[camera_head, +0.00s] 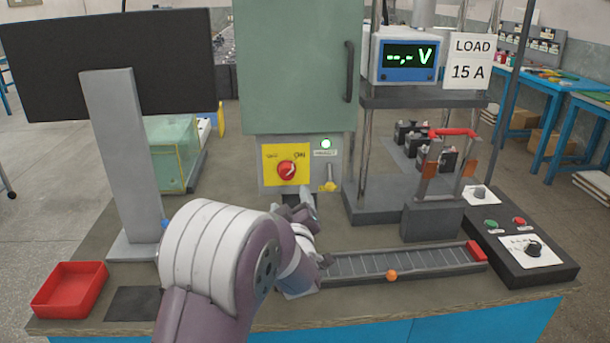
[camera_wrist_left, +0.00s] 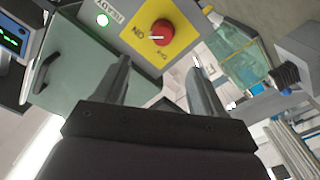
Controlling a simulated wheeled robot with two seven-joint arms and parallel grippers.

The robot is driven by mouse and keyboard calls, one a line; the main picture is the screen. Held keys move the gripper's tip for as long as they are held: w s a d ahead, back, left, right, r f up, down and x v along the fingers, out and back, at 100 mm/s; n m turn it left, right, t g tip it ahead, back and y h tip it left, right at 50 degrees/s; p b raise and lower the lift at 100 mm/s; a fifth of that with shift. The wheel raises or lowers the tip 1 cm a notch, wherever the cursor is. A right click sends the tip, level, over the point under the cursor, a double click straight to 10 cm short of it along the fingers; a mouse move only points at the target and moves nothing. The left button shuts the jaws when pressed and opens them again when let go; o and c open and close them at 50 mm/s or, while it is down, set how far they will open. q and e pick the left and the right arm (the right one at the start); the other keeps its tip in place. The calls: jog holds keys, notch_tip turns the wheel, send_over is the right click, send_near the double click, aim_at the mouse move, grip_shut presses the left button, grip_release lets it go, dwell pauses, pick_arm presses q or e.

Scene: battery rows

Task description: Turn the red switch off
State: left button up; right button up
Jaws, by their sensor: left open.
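The red switch (camera_head: 287,169) is a round knob on a yellow plate (camera_head: 270,154) at the foot of the green cabinet. Its white mark points up and right, toward the ON label. In the left wrist view the red switch (camera_wrist_left: 160,32) shows with its mark toward ON. My left gripper (camera_head: 304,198) is just below and slightly right of the plate, partly hidden by my arm in the head view. In the wrist view my left gripper (camera_wrist_left: 160,68) is open and empty, its fingers pointing at the plate with the knob between their lines, apart from it. My right gripper is out of view.
A lit lamp (camera_head: 326,143) and a small yellow lever (camera_head: 329,184) sit right of the plate. A monitor (camera_head: 110,60) stands left, a meter stand (camera_head: 375,205) right. A slotted rail (camera_head: 400,263), red tray (camera_head: 70,289) and control box (camera_head: 520,260) occupy the front.

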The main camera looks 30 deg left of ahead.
aim_at(287, 175)
pick_arm(q)
jog(key=x, duration=1.2)
jog(key=shift+w+a+f, duration=0.2)
jog(key=shift+w+f, duration=0.05)
jog(key=shift+f, duration=0.1)
jog(key=c, duration=1.1)
